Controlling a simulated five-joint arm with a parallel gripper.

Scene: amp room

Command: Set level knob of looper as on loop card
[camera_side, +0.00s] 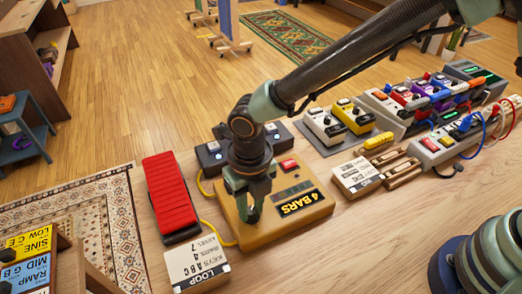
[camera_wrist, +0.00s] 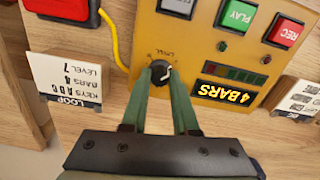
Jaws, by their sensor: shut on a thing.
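The looper is a yellow box (camera_side: 312,217) on the bench, with a display reading "4 BARS" and a red button; it also shows in the wrist view (camera_wrist: 215,50). Its level knob (camera_wrist: 160,72) is small and dark with a pale pointer mark; the exact setting is too small to read. My gripper (camera_side: 250,214) points down over the looper's left part, its fingers (camera_wrist: 159,76) shut on the knob from both sides. The loop card (camera_side: 197,262) stands at the front left and reads level 7 in the wrist view (camera_wrist: 68,78).
A red pedal (camera_side: 170,192) is left of the looper, with a yellow cable between them. Another white card (camera_side: 357,177) and wooden blocks (camera_side: 402,172) are to its right. Several pedals (camera_side: 410,95) stand behind. Bare bench lies in front right.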

